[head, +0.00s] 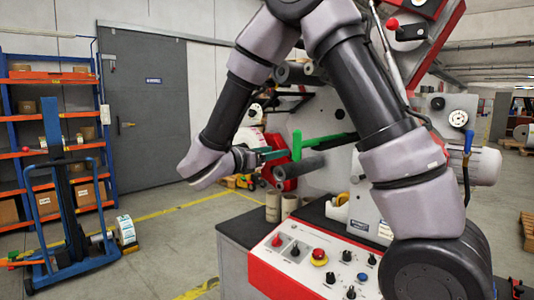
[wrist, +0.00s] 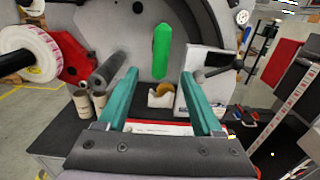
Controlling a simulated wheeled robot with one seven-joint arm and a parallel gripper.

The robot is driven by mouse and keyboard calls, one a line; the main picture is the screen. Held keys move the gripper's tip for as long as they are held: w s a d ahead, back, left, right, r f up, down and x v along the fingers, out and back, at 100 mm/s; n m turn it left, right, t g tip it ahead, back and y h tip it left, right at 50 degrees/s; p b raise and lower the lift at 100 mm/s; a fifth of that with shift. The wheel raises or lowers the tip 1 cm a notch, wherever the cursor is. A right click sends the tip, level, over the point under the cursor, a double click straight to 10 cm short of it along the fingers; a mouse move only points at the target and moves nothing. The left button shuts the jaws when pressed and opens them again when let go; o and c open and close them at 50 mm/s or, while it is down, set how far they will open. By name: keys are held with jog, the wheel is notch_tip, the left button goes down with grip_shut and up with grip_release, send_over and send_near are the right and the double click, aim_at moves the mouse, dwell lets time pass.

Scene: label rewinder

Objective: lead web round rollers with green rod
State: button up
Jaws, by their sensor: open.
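The green rod (head: 320,141) with its upright green bar (head: 297,145) is at the grey machine panel in the head view. A grey roller (head: 304,167) sits below the rod, and another (head: 290,73) is higher up. A printed label roll (wrist: 30,52) is at left in the wrist view.
The control panel (head: 310,262) with knobs and a red button lies below the rollers. A tape dispenser (wrist: 164,95) stands on the dark bench top. A blue lift (head: 65,200) and shelving (head: 50,100) stand at far left.

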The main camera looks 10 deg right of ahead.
aim_at(294, 137)
jog(key=shift+x, duration=5.6)
grip_shut()
jog(key=shift+r, duration=0.2)
jog(key=shift+r, duration=1.3)
